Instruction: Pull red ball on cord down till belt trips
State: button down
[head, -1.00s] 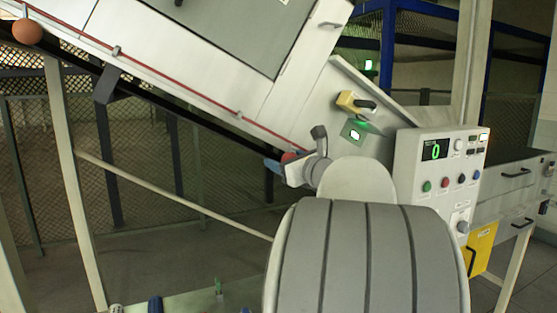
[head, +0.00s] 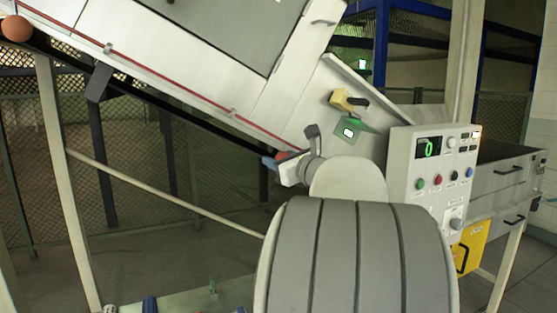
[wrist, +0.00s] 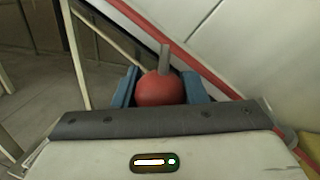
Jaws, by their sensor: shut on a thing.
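The red ball (wrist: 160,88) sits between the two blue fingers of my gripper (wrist: 160,80) in the wrist view, with a grey stub standing up from it. In the head view my gripper (head: 275,159) is shut on the ball, of which only a little red (head: 284,155) shows. The red cord (head: 165,77) runs along the lower side of the sloping conveyor (head: 215,80), down to the gripper. The black belt edge (head: 150,95) lies below it. The display on the control box (head: 430,147) reads a green 0.
A yellow switch with a black handle (head: 347,100) and a green-lit sign (head: 348,131) are on the conveyor's side. An orange-brown ball (head: 17,28) is at the upper left. Pale legs and a brace (head: 165,196) stand below. A yellow box (head: 470,247) hangs at the right.

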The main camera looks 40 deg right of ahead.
notch_tip(320, 180, down, 4)
jog(key=b, duration=0.3)
jog(key=c, duration=0.9)
grip_release()
jog(key=shift+r, duration=0.1)
jog(key=s, duration=0.4)
jog(key=s+b, duration=0.1)
jog(key=s, duration=0.2)
jog(key=shift+s+a, duration=0.2)
jog(key=shift+s, duration=0.2)
